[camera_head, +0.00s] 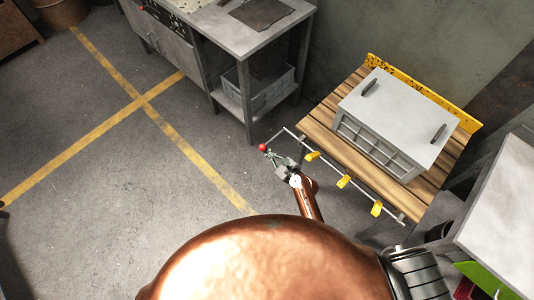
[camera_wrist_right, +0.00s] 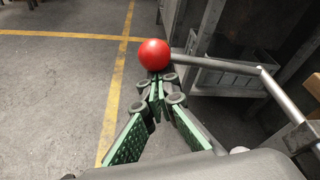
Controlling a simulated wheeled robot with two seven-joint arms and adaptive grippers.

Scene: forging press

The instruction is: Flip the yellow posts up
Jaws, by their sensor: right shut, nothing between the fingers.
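Several small yellow posts sit along a thin grey rod (camera_head: 360,190) at the front edge of a slatted wooden table; one yellow post (camera_head: 312,156) is nearest my gripper, then a middle one (camera_head: 343,181), then one at the right (camera_head: 376,208). They look short and lie out from the rod's side. The rod bends at its left end into a handle with a red ball (camera_head: 263,147), which also shows in the wrist view (camera_wrist_right: 154,54). My right gripper (camera_head: 271,156) is shut and empty, its green-padded fingertips just beside the ball; I cannot tell whether they touch. My left gripper is not in view.
A grey box (camera_head: 395,110) with two handles stands on the wooden table (camera_head: 313,128), with a yellow strip (camera_head: 425,95) behind. A metal workbench (camera_head: 235,38) with a crate (camera_head: 258,87) on its lower shelf stands behind. The floor at left is clear. A grey table (camera_head: 505,205) is at right.

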